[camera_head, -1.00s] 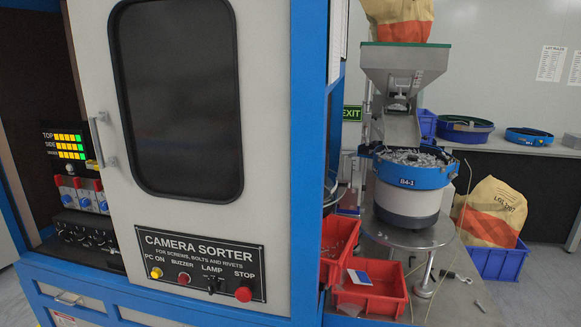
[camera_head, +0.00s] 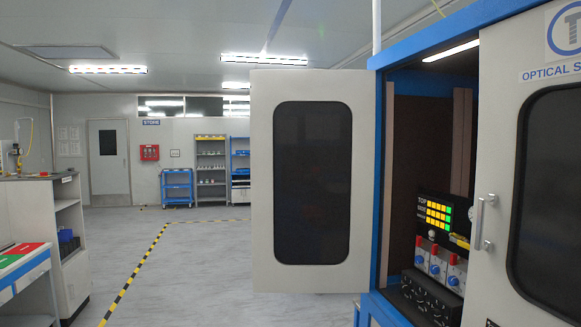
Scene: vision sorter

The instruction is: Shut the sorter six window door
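A pale window door (camera_head: 262,180) with a dark rounded pane stands open on the left of the blue-framed sorter cabinet (camera_head: 383,90). It juts out to the left from the cabinet's left edge. A second pale door (camera_head: 497,130), with a dark window and a vertical handle (camera_head: 483,222), covers the right part of the cabinet front. Between them the cabinet opening shows a dark inside, a lit panel (camera_head: 433,214) and red, blue and black controls (camera_head: 432,287). Neither of my grippers is in view.
Open grey floor (camera_head: 195,270) with a yellow-black striped line (camera_head: 135,275) lies left of the open door. A pale bench cabinet (camera_head: 72,210) stands at the left edge. Shelving (camera_head: 211,165) and a blue cart (camera_head: 177,187) stand along the back wall.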

